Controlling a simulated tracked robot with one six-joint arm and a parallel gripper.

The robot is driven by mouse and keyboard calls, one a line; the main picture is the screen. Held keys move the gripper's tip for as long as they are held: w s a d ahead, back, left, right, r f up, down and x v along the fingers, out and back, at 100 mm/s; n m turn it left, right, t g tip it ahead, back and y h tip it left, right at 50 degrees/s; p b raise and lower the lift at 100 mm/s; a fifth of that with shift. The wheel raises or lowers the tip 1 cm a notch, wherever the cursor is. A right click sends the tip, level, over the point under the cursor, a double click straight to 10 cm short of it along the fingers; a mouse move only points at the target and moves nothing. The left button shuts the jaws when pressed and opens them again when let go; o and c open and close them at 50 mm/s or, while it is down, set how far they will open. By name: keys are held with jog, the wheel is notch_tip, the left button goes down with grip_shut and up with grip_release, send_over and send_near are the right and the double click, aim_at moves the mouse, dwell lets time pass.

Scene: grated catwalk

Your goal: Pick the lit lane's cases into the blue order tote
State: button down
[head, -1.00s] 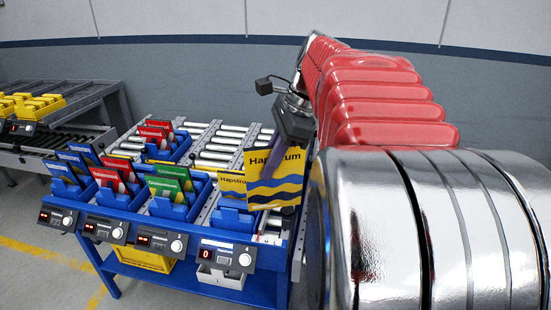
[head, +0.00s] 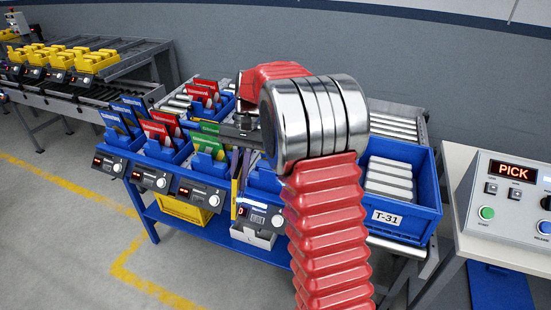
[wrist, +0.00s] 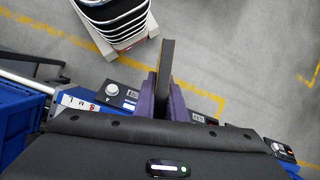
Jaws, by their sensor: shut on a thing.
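My gripper (wrist: 164,100) has purple fingers and is shut on a thin case (wrist: 167,62), seen edge-on in the wrist view. In the head view the case (head: 236,186) is a narrow yellow and dark upright strip, beside the front lane's blue bin (head: 264,179). That lane's lit display (head: 253,213) seems to show 0. My arm hides part of this bin, so I cannot tell what is in it. The blue order tote (head: 393,217), marked T-31, stands to the right of my arm. Pale bar shapes show inside it, and no yellow case is visible there.
Other blue bins hold red (head: 154,131), green (head: 205,141) and blue (head: 112,122) cases to the left. A control box (head: 510,195) reading PICK stands at the far right. Yellow bins (head: 93,62) line a farther rack. Floor is open at the front left.

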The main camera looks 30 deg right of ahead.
jog(key=w+a+f+n+g+h, duration=0.1)
jog(key=w+a+f+n+h, duration=0.1)
jog(key=a+f+n, duration=0.5)
notch_tip(320, 180, down, 2)
jog(key=shift+w+a+f+g, duration=0.25)
jog(key=shift+a+g, duration=0.15)
jog(key=shift+a, duration=0.5)
